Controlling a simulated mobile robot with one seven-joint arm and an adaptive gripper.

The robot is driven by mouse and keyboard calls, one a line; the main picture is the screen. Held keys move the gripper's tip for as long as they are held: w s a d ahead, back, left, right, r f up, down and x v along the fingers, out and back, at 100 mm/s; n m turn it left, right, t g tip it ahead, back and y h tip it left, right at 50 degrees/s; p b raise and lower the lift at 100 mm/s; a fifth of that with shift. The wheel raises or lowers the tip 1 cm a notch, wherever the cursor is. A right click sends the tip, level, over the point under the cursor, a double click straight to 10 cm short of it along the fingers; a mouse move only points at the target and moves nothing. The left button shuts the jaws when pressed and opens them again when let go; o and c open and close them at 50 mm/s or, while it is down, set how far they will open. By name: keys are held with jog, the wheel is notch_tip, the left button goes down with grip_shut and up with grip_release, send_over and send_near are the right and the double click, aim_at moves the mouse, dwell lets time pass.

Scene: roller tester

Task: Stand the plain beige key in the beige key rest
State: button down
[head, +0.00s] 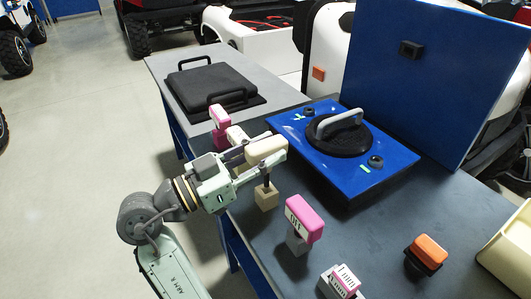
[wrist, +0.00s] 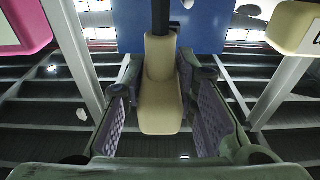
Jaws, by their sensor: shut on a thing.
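The plain beige key (head: 262,151) is held upright between the fingers of my gripper (head: 268,158), with its dark shaft pointing down. In the wrist view the key's beige head (wrist: 160,100) fills the space between the two finger pads, and its dark shaft shows at the top edge. The beige key rest (head: 266,197) is a small block on the grey table, directly under the shaft. The shaft's lower end meets the top of the rest; I cannot tell how far it is inside.
A pink key (head: 303,216) stands in a grey rest at front right, and another pink key (head: 219,117) stands behind the gripper. A blue panel with a handled black lid (head: 340,138) lies behind. An orange-topped key (head: 430,248) is at right.

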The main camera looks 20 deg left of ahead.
aim_at(264, 174)
jog(key=shift+f, duration=0.2)
jog(key=shift+f+b, duration=2.4)
jog(key=shift+b, duration=0.2)
jog(key=c, duration=1.2)
grip_release()
jog(key=shift+r, duration=0.1)
